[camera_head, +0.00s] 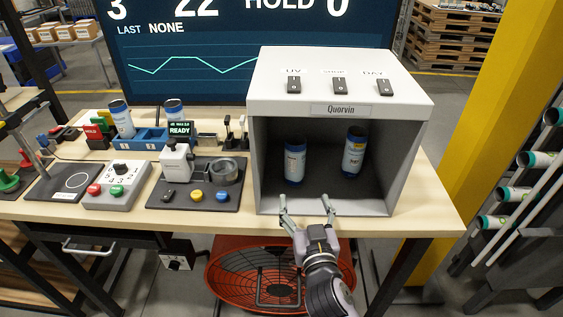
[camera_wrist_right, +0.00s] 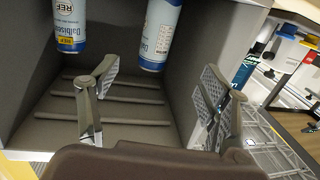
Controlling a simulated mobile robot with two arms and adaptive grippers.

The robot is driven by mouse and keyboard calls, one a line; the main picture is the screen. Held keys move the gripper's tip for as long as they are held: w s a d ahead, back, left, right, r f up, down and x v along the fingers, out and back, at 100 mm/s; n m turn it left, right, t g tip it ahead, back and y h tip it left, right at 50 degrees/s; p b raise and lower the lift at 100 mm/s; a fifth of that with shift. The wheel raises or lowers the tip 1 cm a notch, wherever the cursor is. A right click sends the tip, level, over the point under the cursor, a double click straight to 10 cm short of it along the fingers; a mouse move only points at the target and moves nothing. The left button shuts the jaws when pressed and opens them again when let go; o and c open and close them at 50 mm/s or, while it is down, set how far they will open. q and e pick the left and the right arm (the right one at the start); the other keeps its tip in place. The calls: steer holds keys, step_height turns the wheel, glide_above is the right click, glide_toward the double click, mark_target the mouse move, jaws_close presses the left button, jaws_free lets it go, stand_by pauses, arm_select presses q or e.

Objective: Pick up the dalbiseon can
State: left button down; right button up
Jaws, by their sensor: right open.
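Two blue-and-white cans stand inside the grey open-front box (camera_head: 256,150). The left can (camera_head: 295,163) is upright near the left wall. The right can (camera_head: 354,152) leans slightly in the picture and has a small yellow patch. The right wrist view, turned around, shows the yellow-patched can (camera_wrist_right: 70,22) at left and the other can (camera_wrist_right: 159,35) near the right wall; both labels appear to read "Dalbiseon". My right gripper (camera_head: 304,205) is open and empty at the box's front edge; its spread fingers (camera_wrist_right: 148,88) are apart from both cans. My left gripper is out of view.
The box walls and top, with several black switches (camera_head: 339,86), bound the opening. Left on the table are a button panel (camera_head: 115,187), a small press (camera_head: 174,164) and a blue rack (camera_head: 150,139) with cans. A red fan (camera_head: 225,285) is below.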

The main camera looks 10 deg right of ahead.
mark_target(296, 161)
steer(key=w+p, duration=0.1)
steer(key=w, duration=0.2)
steer(key=w+d+p, duration=0.1)
steer(key=w, duration=0.3)
steer(key=w+r+p, duration=0.1)
steer(key=w, duration=0.3)
steer(key=shift+w+d+r, duration=0.1)
steer(key=shift+w+d, duration=0.05)
steer(key=shift+d, duration=0.05)
steer(key=shift+w+d, duration=0.1)
steer(key=shift+w, duration=0.35)
steer(key=shift+w+p, duration=0.25)
steer(key=shift+p, duration=0.05)
steer(key=shift+w+d+p, duration=0.25)
steer(key=shift+w, duration=0.9)
steer(key=shift+w+d+p, duration=0.25)
steer(key=shift+w, duration=0.85)
steer(key=shift+c, duration=0.2)
steer(key=c, duration=0.9)
steer(key=shift+o, duration=0.2)
steer(key=shift+r, duration=0.15)
